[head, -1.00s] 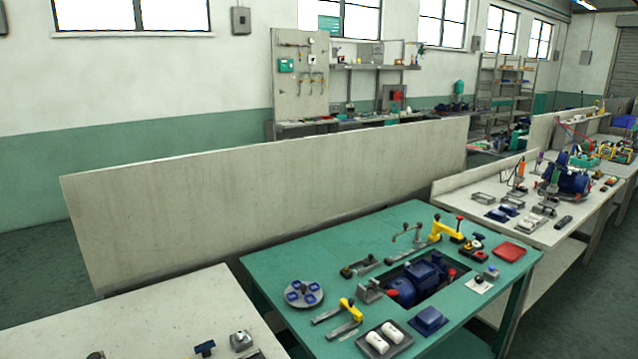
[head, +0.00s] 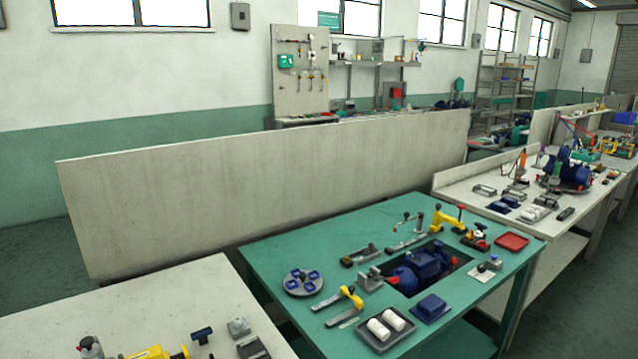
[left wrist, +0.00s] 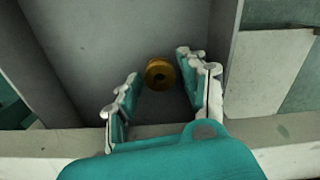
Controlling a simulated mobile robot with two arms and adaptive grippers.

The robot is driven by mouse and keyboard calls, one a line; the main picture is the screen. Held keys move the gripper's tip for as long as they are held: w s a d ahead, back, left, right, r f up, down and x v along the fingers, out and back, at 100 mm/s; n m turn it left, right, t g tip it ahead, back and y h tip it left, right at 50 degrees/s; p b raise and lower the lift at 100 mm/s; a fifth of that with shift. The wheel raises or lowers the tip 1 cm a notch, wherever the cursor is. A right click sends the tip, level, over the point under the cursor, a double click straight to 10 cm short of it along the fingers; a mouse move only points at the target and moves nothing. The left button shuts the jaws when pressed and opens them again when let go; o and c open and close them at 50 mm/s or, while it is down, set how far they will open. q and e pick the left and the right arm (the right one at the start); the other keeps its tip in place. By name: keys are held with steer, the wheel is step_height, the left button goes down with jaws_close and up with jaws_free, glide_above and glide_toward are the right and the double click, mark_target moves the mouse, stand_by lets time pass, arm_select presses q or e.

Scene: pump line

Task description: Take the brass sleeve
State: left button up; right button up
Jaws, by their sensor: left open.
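The brass sleeve (left wrist: 160,73) shows in the left wrist view as a short golden ring with a dark bore. It lies on a grey surface between pale walls. My left gripper (left wrist: 153,68) is open, with one finger to the left of the sleeve and one to the right. There are gaps between the sleeve and both fingers, and I cannot tell how far beyond the fingertips it lies. I cannot make out the sleeve in the head view, and neither gripper shows there.
In the head view a green table (head: 290,252) holds a blue pump (head: 418,268), a round grey plate (head: 303,282), a tray with white cylinders (head: 385,326) and a red tray (head: 511,241). A pale bench (head: 150,308) stands at the lower left. A long pale panel (head: 260,190) rises behind.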

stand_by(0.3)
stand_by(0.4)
arm_select(q)
steer(key=c, duration=0.8)
steer(key=shift+o, duration=0.2)
steer(key=shift+r, duration=0.55)
steer(key=shift+r, duration=0.1)
steer(key=shift+r+p, duration=1.45)
steer(key=shift+r, duration=0.75)
